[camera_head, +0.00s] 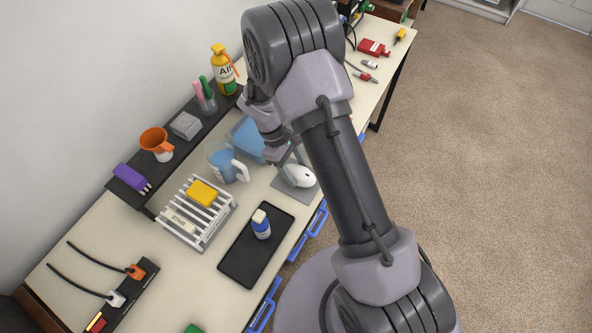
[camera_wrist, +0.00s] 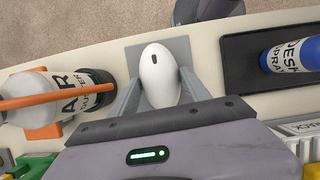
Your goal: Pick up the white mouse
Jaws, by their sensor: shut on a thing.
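The white mouse (camera_wrist: 158,74) is between the two fingers of my gripper (camera_wrist: 160,92) in the wrist view. The fingers are shut on its sides. Its rounded end with a small dark wheel points away from my palm. A grey mouse pad (camera_wrist: 180,46) lies beneath it. In the head view the mouse (camera_head: 299,176) is at the right edge of the table over the grey pad (camera_head: 306,191), with my gripper (camera_head: 292,172) at it. I cannot tell whether the mouse touches the pad.
A black tray (camera_head: 231,267) with a blue-and-white bottle (camera_head: 261,224) lies beside the pad. A blue mug (camera_head: 224,165), a blue bin (camera_head: 246,138) and a white rack (camera_head: 214,238) stand nearby. In the wrist view an orange-nozzled bottle (camera_wrist: 84,78) is close on the left.

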